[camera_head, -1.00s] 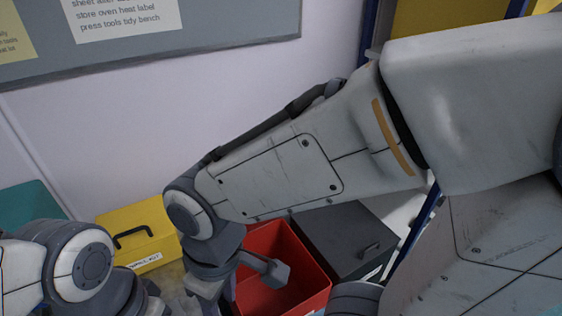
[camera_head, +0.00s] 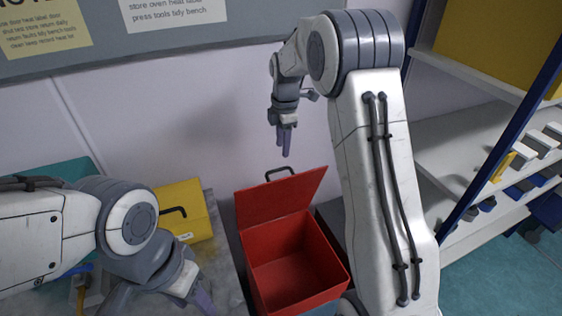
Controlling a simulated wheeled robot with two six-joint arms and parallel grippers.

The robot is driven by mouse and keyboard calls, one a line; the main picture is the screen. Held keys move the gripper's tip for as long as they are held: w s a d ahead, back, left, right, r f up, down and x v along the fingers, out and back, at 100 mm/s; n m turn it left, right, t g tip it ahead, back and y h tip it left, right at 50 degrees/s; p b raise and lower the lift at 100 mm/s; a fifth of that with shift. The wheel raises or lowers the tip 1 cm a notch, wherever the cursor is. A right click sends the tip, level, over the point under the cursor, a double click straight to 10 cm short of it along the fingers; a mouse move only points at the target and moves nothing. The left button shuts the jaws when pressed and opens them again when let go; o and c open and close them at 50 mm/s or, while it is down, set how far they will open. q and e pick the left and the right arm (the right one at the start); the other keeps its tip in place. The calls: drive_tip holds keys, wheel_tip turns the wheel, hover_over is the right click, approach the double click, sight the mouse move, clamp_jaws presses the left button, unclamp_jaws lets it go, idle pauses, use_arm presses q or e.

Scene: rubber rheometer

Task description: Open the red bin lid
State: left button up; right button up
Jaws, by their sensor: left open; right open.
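The red bin (camera_head: 297,270) stands on the floor or a low surface at lower centre, its empty-looking inside in view. Its red lid (camera_head: 283,199) is raised and stands tilted up at the bin's back edge, with a dark handle (camera_head: 280,173) at its top. My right gripper (camera_head: 286,143) is open, pointing down, just above the lid's handle and apart from it. My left gripper (camera_head: 205,302) is at the bottom, left of the bin, partly cut off by the frame edge.
A yellow case (camera_head: 184,208) with a dark handle sits left of the bin. A dark bin, largely hidden by my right arm, is to the right. A shelf rack (camera_head: 465,140) stands at the right. The wall above my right gripper carries a notice board (camera_head: 235,28).

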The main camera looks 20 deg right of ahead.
sight(281, 169)
drive_tip(key=f, duration=0.2)
drive_tip(key=f+p, duration=0.1)
drive_tip(key=f, duration=0.2)
drive_tip(key=f+p, duration=0.1)
drive_tip(key=f, duration=0.2)
drive_tip(key=shift+w, duration=0.35)
clamp_jaws()
drive_tip(key=shift+w, duration=0.1)
idle(0.9)
